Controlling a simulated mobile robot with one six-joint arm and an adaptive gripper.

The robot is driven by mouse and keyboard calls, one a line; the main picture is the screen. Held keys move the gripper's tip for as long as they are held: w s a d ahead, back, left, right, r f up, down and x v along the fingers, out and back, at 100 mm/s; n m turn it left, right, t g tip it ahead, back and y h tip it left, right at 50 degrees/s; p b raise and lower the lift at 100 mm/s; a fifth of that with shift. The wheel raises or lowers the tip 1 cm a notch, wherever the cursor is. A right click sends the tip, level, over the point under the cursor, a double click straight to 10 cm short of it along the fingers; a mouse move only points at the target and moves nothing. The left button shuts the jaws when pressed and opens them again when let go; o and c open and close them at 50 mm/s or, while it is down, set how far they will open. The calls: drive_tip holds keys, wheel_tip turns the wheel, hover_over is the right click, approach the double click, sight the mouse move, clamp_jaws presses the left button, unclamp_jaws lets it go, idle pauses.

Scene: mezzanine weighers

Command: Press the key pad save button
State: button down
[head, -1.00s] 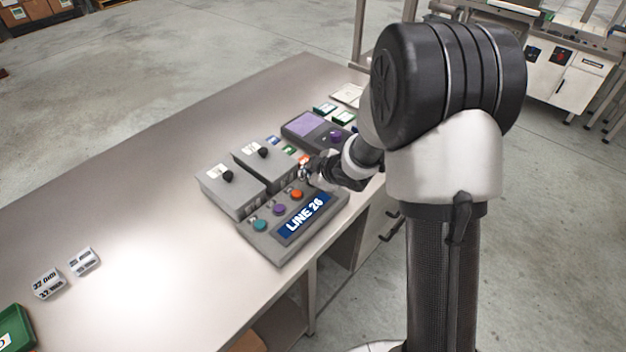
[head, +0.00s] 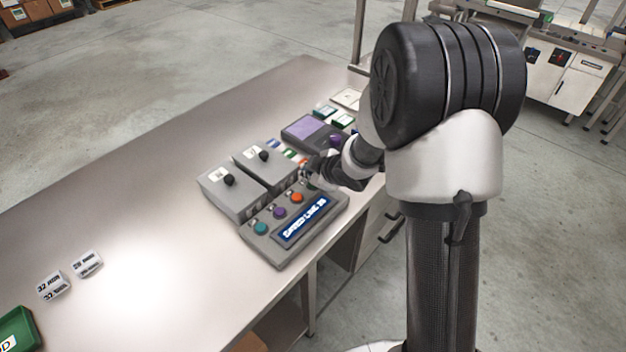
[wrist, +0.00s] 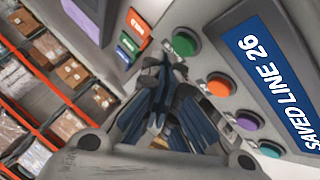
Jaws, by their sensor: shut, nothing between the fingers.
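The grey key pad (head: 262,252) lies near the table's front edge, with a row of round buttons. Its blue display (head: 304,219) reads "SAVED LINE 26", clear in the wrist view (wrist: 276,75). In the wrist view I see a green button (wrist: 186,42), an orange button (wrist: 220,85), a purple button (wrist: 248,120) and a teal button (wrist: 270,149). I cannot read which one is save. My gripper (wrist: 163,72) is shut and empty, its tips beside the green button in that view. In the head view my gripper (head: 305,174) hangs over the pad's far end; contact cannot be told.
Two grey boxes with black knobs (head: 229,180) (head: 264,155) stand behind the pad. A device with a purple screen (head: 308,130) is beyond my gripper. Small white weights (head: 52,284) and a green tray (head: 14,328) lie left. The table's left half is mostly clear.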

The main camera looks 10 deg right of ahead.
wheel_tip(320, 180, up, 5)
drive_tip(key=p, duration=0.5)
idle(0.4)
idle(0.5)
drive_tip(key=s+d+r+m+h, duration=0.2)
drive_tip(key=s+d+r+m, duration=0.1)
drive_tip(key=s+r, duration=0.3)
drive_tip(key=s+d+r+m+h, duration=0.25)
drive_tip(key=s+r, duration=0.25)
drive_tip(key=r, duration=0.4)
drive_tip(key=s+a+r+m+g+y, duration=0.1)
drive_tip(key=s+a+m+g, duration=0.1)
drive_tip(key=s, duration=1)
drive_tip(key=s+a+r+m+g, duration=0.2)
drive_tip(key=s+m, duration=0.3)
drive_tip(key=s, duration=0.7)
drive_tip(key=shift+s+a+y, duration=0.3)
drive_tip(key=shift+s+y, duration=0.05)
